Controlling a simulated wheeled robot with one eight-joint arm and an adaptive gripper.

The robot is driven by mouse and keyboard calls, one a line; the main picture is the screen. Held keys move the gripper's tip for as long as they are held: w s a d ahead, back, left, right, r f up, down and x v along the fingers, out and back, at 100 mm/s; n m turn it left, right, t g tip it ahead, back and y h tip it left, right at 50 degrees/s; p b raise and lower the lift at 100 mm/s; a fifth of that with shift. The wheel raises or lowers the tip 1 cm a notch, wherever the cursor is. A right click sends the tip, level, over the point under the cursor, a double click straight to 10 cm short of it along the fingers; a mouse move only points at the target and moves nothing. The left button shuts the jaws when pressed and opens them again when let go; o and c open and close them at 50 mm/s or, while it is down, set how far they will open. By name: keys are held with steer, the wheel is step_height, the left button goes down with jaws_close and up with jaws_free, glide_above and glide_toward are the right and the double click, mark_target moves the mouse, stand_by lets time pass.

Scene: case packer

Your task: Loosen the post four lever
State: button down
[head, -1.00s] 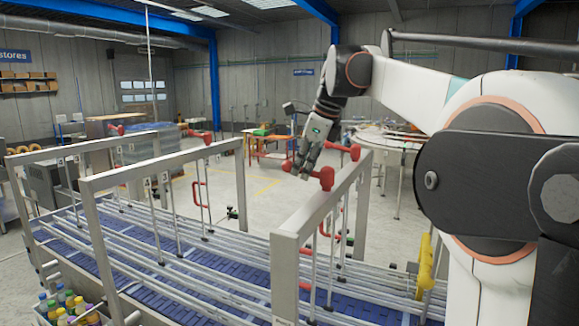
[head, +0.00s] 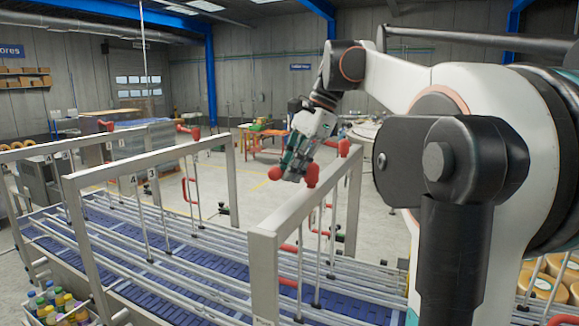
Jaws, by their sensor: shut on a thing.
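Red clamp levers sit on top of the grey metal frames over the conveyor. My gripper (head: 290,172) is at the nearest frame (head: 262,262), pointing down, and is shut on a red lever (head: 275,173). Its round red hub (head: 311,175) shows just right of the fingers, at the frame's top bar. Another red lever (head: 341,147) sits farther along the same bar, behind my gripper. The fingers hide most of the held lever. I cannot read a post number on this frame.
Guide rails (head: 190,262) run over the blue conveyor belt (head: 155,293). A second frame (head: 75,225) stands to the left, with small number plates on its posts. A crate of bottles (head: 60,308) is at lower left. Open floor lies beyond the conveyor.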

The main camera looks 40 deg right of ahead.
steer(key=shift+s+r+n+g, duration=0.15)
steer(key=shift+s+n+g, duration=0.35)
steer(key=shift+n, duration=0.7)
steer(key=shift+s+y, duration=0.15)
steer(key=shift+y, duration=0.15)
steer(key=c, duration=1.6)
jaws_free()
steer(key=shift+a, duration=0.1)
steer(key=shift+o, duration=0.2)
steer(key=shift+a, duration=0.2)
steer(key=shift+d, duration=0.25)
steer(key=shift+d+r, duration=0.1)
steer(key=shift+r, duration=0.1)
steer(key=v, duration=1.1)
steer(key=shift+s+r, duration=0.15)
steer(key=shift+r, duration=0.1)
